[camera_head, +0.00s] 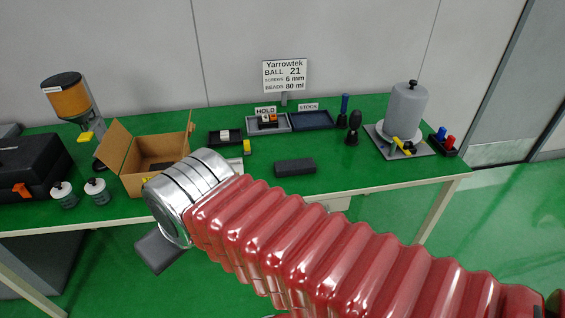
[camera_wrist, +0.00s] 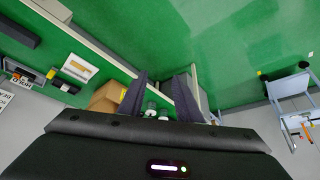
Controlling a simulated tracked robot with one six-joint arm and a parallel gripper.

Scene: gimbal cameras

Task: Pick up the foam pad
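A dark grey slab, which looks like the foam pad (camera_head: 295,167), lies flat on the green table near its middle front. A dark bar that appears to be the same slab (camera_wrist: 18,30) shows at the upper left of the wrist view. My gripper (camera_wrist: 160,76) shows two dark fingers standing apart with nothing between them. It hangs in front of the table edge, away from the slab. In the head view, my arm's red sleeve and silver wrist hide most of the gripper.
An open cardboard box (camera_head: 128,170) stands at left, beside white-lidded jars (camera_head: 95,188) and a black case (camera_head: 30,165). Black trays (camera_head: 224,137) and a sign (camera_head: 285,76) stand behind the slab. A grey cylinder (camera_head: 407,108) is at right. Table around the slab is mostly clear.

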